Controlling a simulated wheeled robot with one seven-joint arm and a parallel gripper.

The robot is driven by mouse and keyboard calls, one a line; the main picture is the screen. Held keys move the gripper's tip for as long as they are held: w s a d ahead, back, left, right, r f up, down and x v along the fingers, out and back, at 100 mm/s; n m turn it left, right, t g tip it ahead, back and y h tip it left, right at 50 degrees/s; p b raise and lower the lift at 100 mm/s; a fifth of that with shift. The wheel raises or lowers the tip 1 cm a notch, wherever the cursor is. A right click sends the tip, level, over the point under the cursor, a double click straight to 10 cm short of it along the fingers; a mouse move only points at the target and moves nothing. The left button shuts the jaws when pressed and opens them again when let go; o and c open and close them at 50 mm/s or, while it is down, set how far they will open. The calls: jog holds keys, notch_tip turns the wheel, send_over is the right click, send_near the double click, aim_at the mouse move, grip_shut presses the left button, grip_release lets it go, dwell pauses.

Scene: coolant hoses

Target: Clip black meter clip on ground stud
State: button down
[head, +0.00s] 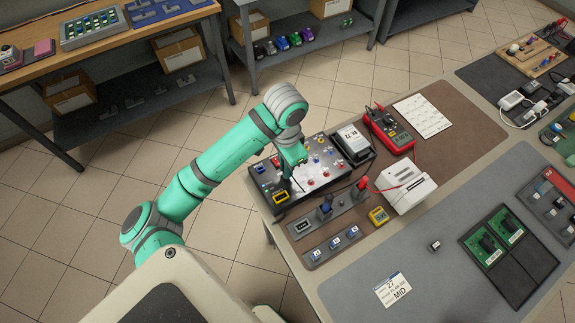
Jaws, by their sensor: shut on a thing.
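My gripper (291,176) is over the dark panel (328,188) at the table's left end, pointing down and shut on a small dark thing, apparently the black meter clip. The clip is mostly hidden by the gripper and too small to make out. The panel carries several red and blue studs or knobs; I cannot tell which is the ground stud, or whether the clip touches one. The red multimeter (390,130) lies behind the panel to the right. A red clip (362,183) stands on a grey strip in front of the panel.
A black-blue piece (325,208) stands on the grey strip (340,213). A white box (405,186), a yellow block (378,216) and a grey-white device (353,142) are close by. The grey mat (430,280) has free room around a white card (393,290).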

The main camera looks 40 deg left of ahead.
jog(key=shift+s+a, duration=0.1)
jog(key=shift+s, duration=0.15)
dwell(0.3)
jog(key=c, duration=1.4)
grip_release()
jog(key=shift+w, duration=0.1)
jog(key=shift+r, duration=0.15)
jog(key=shift+r, duration=0.3)
notch_tip(320, 180, up, 7)
jog(key=shift+f, duration=0.1)
jog(key=shift+r, duration=0.7)
